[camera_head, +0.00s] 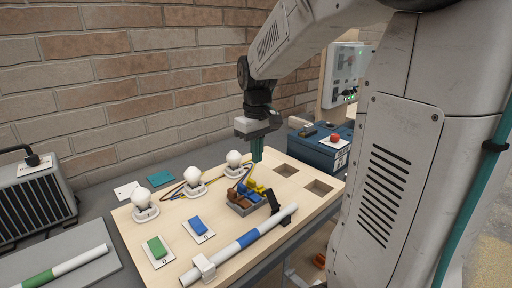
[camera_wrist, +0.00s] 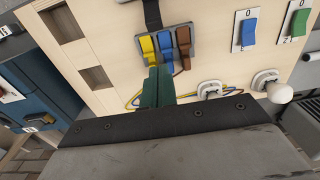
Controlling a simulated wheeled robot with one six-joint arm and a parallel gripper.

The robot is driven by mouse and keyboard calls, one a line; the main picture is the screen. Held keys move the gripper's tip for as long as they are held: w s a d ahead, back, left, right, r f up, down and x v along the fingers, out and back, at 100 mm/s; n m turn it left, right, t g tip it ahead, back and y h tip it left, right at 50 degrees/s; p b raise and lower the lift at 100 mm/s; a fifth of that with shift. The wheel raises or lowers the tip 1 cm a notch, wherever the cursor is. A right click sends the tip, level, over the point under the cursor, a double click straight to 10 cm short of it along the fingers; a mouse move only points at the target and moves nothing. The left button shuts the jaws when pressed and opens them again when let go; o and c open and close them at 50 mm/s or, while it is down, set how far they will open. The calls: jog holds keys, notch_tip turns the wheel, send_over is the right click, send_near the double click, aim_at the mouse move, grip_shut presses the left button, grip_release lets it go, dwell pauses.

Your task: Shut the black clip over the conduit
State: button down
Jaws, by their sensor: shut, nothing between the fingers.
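The black clip (camera_head: 273,201) stands at the right front of the wooden board, its flap raised and tilted up beside the conduit. The conduit (camera_head: 270,227) is a white tube with a blue band, lying along the board's front edge with its right end at the clip's base. In the wrist view the black clip (camera_wrist: 152,14) shows at the top edge, cut off; the conduit is not seen there. My gripper (camera_head: 257,153) has green fingers, shut and empty. It hangs above the board, behind the clip and apart from it. It also shows in the wrist view (camera_wrist: 157,82).
A grey terminal block (camera_head: 240,209) with yellow, blue and brown levers sits between my gripper and the clip. A white clip (camera_head: 204,266) is around the conduit's left part. Several bulbs with wires stand at the back. The board (camera_head: 318,205) has two square holes at right.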

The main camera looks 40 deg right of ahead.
jog(key=shift+f, duration=4.15)
jog(key=shift+s+d, duration=0.1)
jog(key=shift+s, duration=4.25)
jog(key=shift+w+r, duration=0.2)
jog(key=shift+r, duration=2.3)
jog(key=shift+s, duration=0.15)
jog(key=shift+s, duration=0.85)
notch_tip(320, 180, up, 6)
